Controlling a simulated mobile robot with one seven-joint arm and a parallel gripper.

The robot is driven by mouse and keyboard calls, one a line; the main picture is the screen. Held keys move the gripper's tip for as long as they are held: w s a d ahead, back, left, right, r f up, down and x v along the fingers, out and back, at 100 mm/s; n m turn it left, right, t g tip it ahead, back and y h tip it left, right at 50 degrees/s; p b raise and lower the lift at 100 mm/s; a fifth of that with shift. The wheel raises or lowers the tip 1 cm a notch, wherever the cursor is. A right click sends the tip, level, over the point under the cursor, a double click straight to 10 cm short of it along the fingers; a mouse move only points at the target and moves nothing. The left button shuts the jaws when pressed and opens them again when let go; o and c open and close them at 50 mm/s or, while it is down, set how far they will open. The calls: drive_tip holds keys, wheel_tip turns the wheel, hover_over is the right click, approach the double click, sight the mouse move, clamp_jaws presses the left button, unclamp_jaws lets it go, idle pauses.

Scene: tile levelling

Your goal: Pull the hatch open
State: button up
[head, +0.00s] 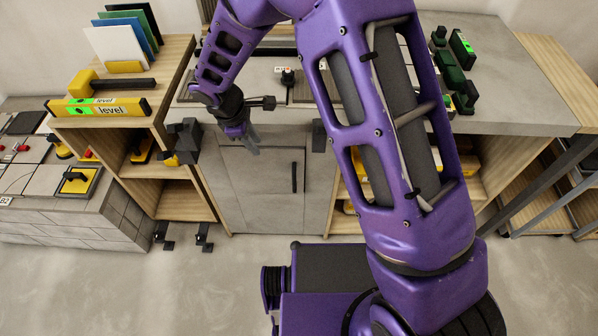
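The hatch (262,190) is a grey panel in the front of the grey cabinet below the worktop, and it looks closed. Its black upright handle (294,178) is near the panel's right edge. My gripper (250,146) points down in front of the cabinet's top edge, above and to the left of the handle and apart from it. The fingers are small and partly blurred into the grey behind, so their opening cannot be told. I see nothing held in them.
Wooden shelves with yellow-and-black tools flank the cabinet. A yellow level (98,108) lies on the left wooden top. Green and black tools (455,75) stand on the right worktop. A tiled block (75,215) is at left. The floor (190,285) before the hatch is partly clear.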

wheel_tip(320, 180, down, 21)
drive_tip(key=s+a+n+h, duration=0.1)
drive_tip(key=s+a+n, duration=0.15)
drive_tip(key=n, duration=0.45)
hover_over(294, 190)
drive_tip(key=a, duration=0.1)
drive_tip(key=x, duration=0.3)
drive_tip(key=shift+a+f, duration=0.1)
drive_tip(key=shift+f, duration=0.35)
drive_tip(key=shift+d+f, duration=0.2)
drive_tip(key=shift+f, duration=0.25)
drive_tip(key=shift+h, duration=0.3)
clamp_jaws()
drive_tip(key=shift+w, duration=0.1)
